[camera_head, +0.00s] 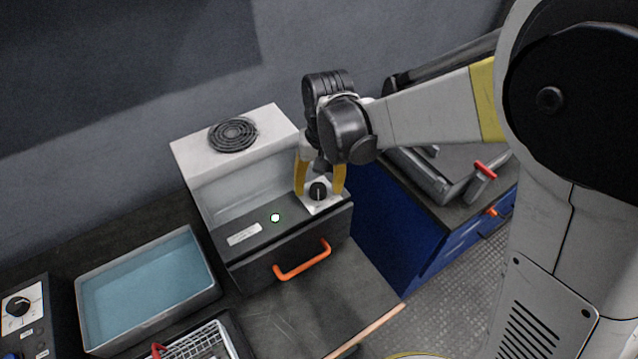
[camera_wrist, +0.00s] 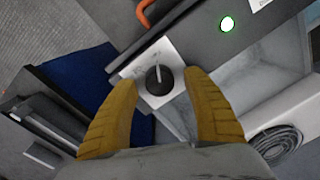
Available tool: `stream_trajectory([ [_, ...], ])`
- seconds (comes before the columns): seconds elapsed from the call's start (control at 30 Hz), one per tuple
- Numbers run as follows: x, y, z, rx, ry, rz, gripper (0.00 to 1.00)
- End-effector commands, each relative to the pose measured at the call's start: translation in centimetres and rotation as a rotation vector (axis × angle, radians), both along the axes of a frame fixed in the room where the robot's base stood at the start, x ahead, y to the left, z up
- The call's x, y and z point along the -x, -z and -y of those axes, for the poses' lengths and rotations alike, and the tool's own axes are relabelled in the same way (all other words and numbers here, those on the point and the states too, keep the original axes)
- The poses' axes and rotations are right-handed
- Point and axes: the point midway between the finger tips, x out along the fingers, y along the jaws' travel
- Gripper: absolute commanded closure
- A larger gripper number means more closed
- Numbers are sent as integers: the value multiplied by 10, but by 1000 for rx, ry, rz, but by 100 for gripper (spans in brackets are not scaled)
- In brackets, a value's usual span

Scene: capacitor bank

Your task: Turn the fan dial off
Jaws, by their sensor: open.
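The fan dial (camera_head: 318,190) is a black round knob with a pale pointer line on a white square plate, at the right end of the dark front panel of a grey box unit. It also shows in the wrist view (camera_wrist: 159,80), between and just beyond my fingertips. My gripper (camera_head: 320,193) is open, with one yellow finger on each side of the dial. It also shows in the wrist view (camera_wrist: 160,82). I cannot tell whether either finger touches the knob. A lit white-green lamp (camera_head: 275,218) is on the same panel, left of the dial.
An orange handle (camera_head: 302,260) sticks out below the panel. A round black fan grille (camera_head: 232,135) is on top of the unit. A tray of blue liquid (camera_head: 150,290) and a wire basket (camera_head: 200,345) stand left. A blue cabinet (camera_head: 385,215) stands right.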

Motion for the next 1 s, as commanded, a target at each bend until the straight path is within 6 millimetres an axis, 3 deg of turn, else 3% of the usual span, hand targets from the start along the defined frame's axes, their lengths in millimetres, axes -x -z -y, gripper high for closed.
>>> stream_trajectory([
  [0.37, 0, 6, 0, 0, 0, 0, 42],
  [0.53, 0, 6, 0, 0, 0, 0, 92],
  [0.57, 0, 6, 0, 0, 0, 0, 96],
  [1.0, 0, 6, 0, 0, -50, 0, 96],
])
